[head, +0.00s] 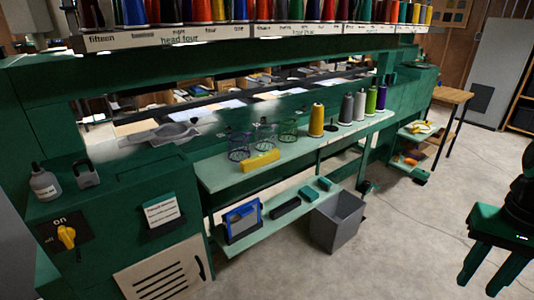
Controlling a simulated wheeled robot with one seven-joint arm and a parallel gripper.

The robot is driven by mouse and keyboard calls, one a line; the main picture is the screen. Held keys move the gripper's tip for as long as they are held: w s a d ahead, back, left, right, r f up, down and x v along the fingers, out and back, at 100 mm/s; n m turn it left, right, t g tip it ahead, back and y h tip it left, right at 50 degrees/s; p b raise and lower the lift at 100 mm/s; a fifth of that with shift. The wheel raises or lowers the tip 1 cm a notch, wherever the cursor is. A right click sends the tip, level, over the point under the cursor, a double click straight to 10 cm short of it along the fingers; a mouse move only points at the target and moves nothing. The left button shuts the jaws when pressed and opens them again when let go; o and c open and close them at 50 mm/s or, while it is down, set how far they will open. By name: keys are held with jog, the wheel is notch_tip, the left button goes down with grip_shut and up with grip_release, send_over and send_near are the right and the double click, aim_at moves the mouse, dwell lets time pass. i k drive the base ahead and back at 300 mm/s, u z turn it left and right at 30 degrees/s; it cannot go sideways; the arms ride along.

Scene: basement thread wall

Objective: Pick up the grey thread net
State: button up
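Three mesh thread nets stand in a row on the pale green shelf (218,177) of the green machine. The left one is a blue net (239,148), the middle one looks grey (265,138), and the right one is a green net (288,130). They are small here, so the middle one's colour is not certain. My gripper (482,282) is at the far right edge, pointing down over the floor, well away from the nets. Its two dark green fingers are apart, with nothing seen between them.
A yellow block (260,161) lies in front of the nets. Right of them stand a yellow cone (316,120), grey cones (346,108), a green cone (371,101) and a purple cone (381,98). A grey bin (337,220) stands on the floor. The floor (410,230) between bin and gripper is clear.

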aim_at(275, 126)
jog(key=k, duration=0.5)
jog(key=u, duration=0.65)
jog(key=i, duration=1.9)
jog(key=z, duration=0.65)
